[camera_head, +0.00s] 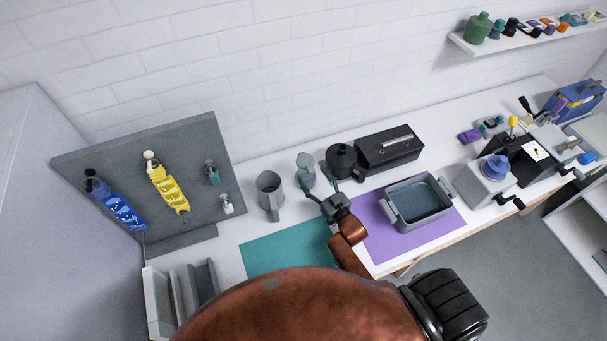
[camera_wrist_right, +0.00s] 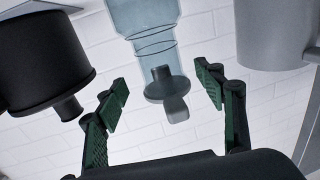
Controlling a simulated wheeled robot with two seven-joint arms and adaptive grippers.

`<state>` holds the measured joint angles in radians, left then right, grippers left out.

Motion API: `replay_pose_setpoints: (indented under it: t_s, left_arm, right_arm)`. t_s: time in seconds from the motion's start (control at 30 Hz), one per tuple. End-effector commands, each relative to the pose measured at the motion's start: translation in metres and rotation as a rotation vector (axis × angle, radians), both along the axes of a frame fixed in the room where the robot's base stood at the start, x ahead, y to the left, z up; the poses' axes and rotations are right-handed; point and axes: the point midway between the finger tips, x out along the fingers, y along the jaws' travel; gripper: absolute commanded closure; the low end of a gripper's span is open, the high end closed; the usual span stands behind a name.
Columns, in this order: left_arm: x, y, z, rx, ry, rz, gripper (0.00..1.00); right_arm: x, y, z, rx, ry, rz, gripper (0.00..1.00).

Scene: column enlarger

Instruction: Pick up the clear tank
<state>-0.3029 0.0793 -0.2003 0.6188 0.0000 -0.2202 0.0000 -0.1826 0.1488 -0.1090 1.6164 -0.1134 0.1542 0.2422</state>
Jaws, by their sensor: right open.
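The clear tank (camera_head: 305,169) is a see-through, bluish-grey, bottle-shaped vessel standing on the white bench, left of a round black canister. In the right wrist view the tank (camera_wrist_right: 150,45) appears inverted, with a narrower end, a ringed collar and a dark stem inside. My right gripper (camera_head: 326,193) is in front of the tank with its fingers apart. In the right wrist view its green-padded fingers (camera_wrist_right: 163,82) are to either side of the tank's narrow end, with gaps on both sides. I cannot tell how far the tank is between them. My left gripper is not in view.
A grey mug (camera_head: 269,193) stands left of the tank. The black canister (camera_head: 342,160) and a black box (camera_head: 388,149) stand to its right. A grey tray (camera_head: 418,203) sits on a purple mat (camera_head: 375,240). A teal mat (camera_head: 285,250) lies bare at the front.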

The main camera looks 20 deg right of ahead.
Motion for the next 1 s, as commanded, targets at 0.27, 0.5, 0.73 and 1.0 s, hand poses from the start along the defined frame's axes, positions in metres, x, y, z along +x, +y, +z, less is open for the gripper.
replay_pose_setpoints:
  t_s: [0.27,0.5,0.73,1.0]
  left_arm:
    - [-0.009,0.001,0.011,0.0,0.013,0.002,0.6]
    - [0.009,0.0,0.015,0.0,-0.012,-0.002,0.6]
    - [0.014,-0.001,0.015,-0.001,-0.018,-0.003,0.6]
    - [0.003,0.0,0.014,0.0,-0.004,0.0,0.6]
  right_arm:
    - [0.035,0.006,-0.003,0.002,0.001,-0.002,0.37]
    - [0.057,0.009,-0.005,0.0,0.001,0.0,0.37]
    - [0.058,0.01,-0.006,0.0,0.002,0.001,0.37]
    - [0.058,0.01,-0.006,0.0,0.002,0.001,0.56]
